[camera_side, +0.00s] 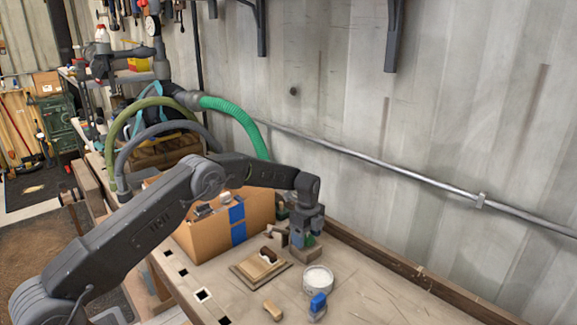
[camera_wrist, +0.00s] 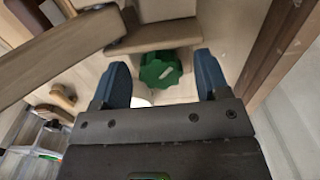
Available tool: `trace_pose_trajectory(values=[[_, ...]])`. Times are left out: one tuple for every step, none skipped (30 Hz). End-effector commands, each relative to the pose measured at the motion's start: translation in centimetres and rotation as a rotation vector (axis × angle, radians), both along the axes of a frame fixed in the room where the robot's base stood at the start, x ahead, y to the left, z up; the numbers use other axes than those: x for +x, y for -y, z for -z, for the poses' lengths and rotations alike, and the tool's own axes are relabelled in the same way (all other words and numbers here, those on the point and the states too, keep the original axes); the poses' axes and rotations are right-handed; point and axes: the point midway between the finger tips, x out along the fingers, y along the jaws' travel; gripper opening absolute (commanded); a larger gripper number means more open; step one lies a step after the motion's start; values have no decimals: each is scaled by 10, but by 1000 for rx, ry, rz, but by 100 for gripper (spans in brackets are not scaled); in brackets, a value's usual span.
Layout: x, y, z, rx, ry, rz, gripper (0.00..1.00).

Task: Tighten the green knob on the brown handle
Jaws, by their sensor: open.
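The green knob (camera_wrist: 160,69) is a ridged round knob with a pale mark on its face. In the wrist view it lies between my gripper's fingertips (camera_wrist: 160,75), with visible gaps to both blue fingers. A brown wooden piece (camera_wrist: 155,37) sits right beside the knob, and a long brown bar (camera_wrist: 62,47) crosses the upper left. I cannot tell which of these is the brown handle. In the side view my gripper (camera_side: 304,242) points down over the bench, and a bit of green shows by its fingers. My gripper is open and holds nothing; its fingers partly hide the knob there.
A cardboard box (camera_side: 202,238) with blue tape stands left of my gripper. A wooden board (camera_side: 245,268) with a dark brown grip lies in front. A white tub (camera_side: 318,279), a blue-topped item (camera_side: 318,302) and a small wooden piece (camera_side: 273,310) are nearby. A metal wall (camera_side: 480,120) is behind.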

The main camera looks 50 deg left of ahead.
Motion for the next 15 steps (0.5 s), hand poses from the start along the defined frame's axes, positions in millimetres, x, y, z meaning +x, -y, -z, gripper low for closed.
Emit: trace_pose_trajectory(values=[[0,0,0,0,0,-60,69],[-1,0,0,1,1,-97,69],[-1,0,0,2,1,-147,69],[0,0,-4,2,4,-170,69],[0,0,-12,2,6,-164,69],[0,0,-20,2,6,-163,69],[0,0,-26,2,6,-162,69],[0,0,-31,1,4,-161,69],[0,0,-39,1,5,-161,69],[0,0,-45,1,5,-160,69],[0,0,-50,1,4,-160,69],[0,0,-58,1,5,-160,69],[0,0,-64,1,4,-159,69],[0,0,-70,1,5,-159,69],[0,0,-77,1,3,-159,69]])
